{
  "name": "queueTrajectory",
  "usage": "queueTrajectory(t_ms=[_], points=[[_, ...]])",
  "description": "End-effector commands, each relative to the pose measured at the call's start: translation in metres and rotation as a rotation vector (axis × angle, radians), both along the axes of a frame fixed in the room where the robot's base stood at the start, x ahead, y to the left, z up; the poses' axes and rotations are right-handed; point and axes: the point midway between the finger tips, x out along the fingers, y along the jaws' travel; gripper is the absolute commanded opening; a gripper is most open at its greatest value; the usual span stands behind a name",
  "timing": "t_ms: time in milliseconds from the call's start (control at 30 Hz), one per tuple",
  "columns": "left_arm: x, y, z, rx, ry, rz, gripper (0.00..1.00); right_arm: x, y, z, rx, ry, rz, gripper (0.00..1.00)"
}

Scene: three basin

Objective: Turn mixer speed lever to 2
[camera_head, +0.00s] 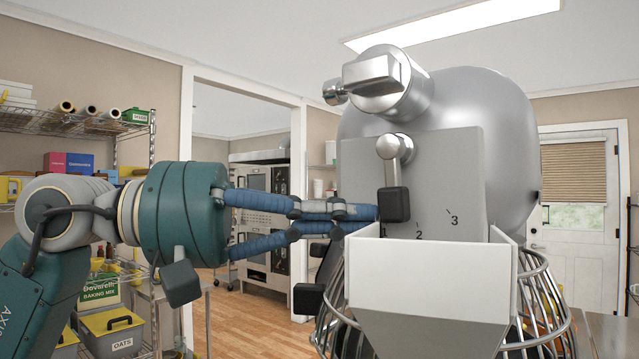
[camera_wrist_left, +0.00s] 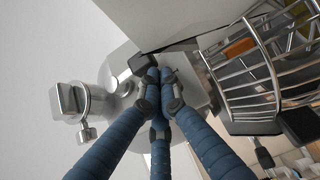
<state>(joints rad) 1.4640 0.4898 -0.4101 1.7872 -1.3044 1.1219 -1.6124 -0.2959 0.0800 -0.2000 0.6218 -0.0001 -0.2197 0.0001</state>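The mixer (camera_head: 488,112) is a large silver machine filling the right half of the head view. Its speed lever (camera_head: 393,204) is a silver arm with a black block knob, hanging almost straight down from a round pivot. The scale on the plate shows 2 (camera_head: 419,234) and 3 (camera_head: 454,220); the knob hangs left of the 2. My left gripper (camera_head: 366,216) has its blue fingers drawn together, tips just left of the knob. In the left wrist view the fingertips (camera_wrist_left: 159,76) are close beside the black knob (camera_wrist_left: 141,64); contact is unclear. My right gripper is out of view.
A white chute (camera_head: 432,275) juts out below the scale. A wire bowl guard (camera_head: 545,300) surrounds the mixer's lower part, also seen in the left wrist view (camera_wrist_left: 245,75). Shelves with boxes (camera_head: 68,163) stand at the left. An oven rack (camera_head: 262,225) is behind.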

Motion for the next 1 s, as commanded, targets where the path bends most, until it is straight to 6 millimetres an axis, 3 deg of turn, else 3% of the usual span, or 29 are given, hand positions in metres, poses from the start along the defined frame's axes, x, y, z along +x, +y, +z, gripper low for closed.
queueTrajectory(t_ms=[733, 867, 1000], points=[[-0.003, -0.002, -0.002, 0.001, -0.001, 0.0, 0.0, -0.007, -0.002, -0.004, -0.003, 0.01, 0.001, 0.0], [-0.003, 0.008, -0.001, -0.001, 0.0, 0.003, 0.0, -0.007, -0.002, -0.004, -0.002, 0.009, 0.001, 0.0], [-0.007, 0.033, -0.001, -0.001, 0.0, 0.005, 0.0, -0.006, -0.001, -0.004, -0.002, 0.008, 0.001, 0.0]])
